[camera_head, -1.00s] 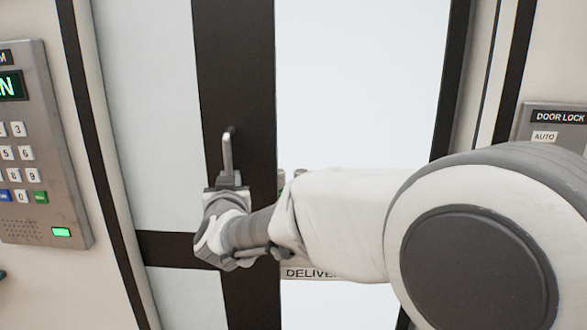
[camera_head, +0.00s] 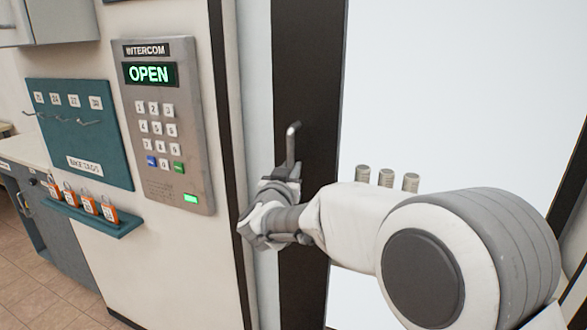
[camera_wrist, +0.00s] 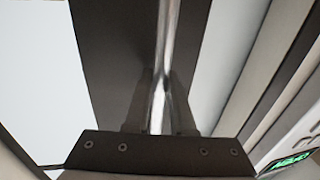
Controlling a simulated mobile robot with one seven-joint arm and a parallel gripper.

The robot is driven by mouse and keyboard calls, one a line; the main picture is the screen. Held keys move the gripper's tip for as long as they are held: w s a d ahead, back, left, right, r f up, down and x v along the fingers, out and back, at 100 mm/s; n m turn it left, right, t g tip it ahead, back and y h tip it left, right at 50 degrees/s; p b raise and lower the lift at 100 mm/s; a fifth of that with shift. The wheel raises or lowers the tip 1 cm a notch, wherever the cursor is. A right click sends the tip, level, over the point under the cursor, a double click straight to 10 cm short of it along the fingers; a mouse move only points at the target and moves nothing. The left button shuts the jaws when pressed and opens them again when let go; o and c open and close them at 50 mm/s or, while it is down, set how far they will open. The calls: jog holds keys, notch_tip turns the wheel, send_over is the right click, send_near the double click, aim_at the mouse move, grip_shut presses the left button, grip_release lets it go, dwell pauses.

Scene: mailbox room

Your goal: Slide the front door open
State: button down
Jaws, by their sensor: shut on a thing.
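The front door (camera_head: 310,80) has a dark upright frame bar with a narrow strip of pale glass left of it. Its metal bar handle (camera_head: 292,145) stands upright on the dark frame. My gripper (camera_head: 288,172) is shut on the lower part of the handle. In the wrist view, the handle (camera_wrist: 166,50) runs between the two dark fingers of my gripper (camera_wrist: 160,108). A wide bright opening (camera_head: 450,90) lies to the right of the door's frame bar. My forearm hides the lower part of this opening.
An intercom (camera_head: 165,125) reading OPEN is on the wall left of the door. Further left are a teal hook board (camera_head: 80,130) and a small shelf (camera_head: 90,215) with several orange padlocks. Three short grey-topped cylinders (camera_head: 386,178) show beyond my forearm.

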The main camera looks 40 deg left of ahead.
jog(key=c, duration=0.8)
grip_release()
jog(key=shift+o, duration=0.2)
jog(key=shift+s, duration=0.15)
jog(key=v, duration=1.7)
jog(key=shift+s+d, duration=0.1)
